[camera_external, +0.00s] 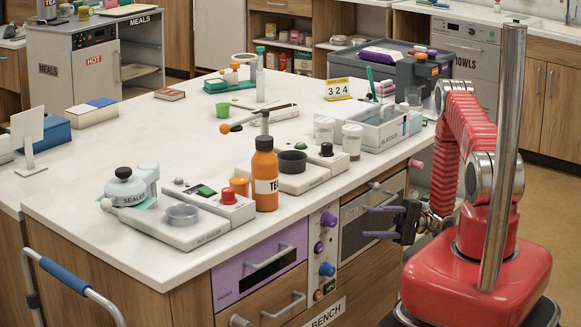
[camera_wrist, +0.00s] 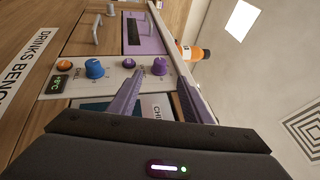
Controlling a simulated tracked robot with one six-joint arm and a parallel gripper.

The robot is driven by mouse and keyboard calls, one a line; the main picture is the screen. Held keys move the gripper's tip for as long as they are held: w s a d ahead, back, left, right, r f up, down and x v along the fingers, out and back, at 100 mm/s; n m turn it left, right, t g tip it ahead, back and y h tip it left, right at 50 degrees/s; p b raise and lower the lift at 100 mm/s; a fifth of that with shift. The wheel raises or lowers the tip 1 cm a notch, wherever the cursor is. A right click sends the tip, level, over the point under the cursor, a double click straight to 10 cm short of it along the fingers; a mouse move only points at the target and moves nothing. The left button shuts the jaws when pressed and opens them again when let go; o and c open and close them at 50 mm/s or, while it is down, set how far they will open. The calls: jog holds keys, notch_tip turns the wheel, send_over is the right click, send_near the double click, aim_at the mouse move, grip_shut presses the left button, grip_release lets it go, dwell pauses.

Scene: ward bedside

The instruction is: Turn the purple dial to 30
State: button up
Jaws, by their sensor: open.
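A narrow pale control panel on the bench front carries the dials. A large purple dial (camera_external: 328,219) sits near its top, with a smaller purple knob (camera_external: 318,247) below it and a blue dial (camera_external: 326,269) lower down. The scale marks are too small to read.
The purple drawer (camera_external: 258,266) with a bar handle is left of the panel. A small green display (camera_external: 330,286) is below the blue dial.

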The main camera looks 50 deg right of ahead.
aim_at(336, 224)
jog(key=x, duration=1.4)
jog(key=shift+f, duration=0.1)
jog(key=shift+c, duration=0.2)
jog(key=c, duration=1)
jog(key=shift+f, duration=0.1)
jog(key=shift+m+t+y, duration=0.4)
jog(key=shift+m+y, duration=0.1)
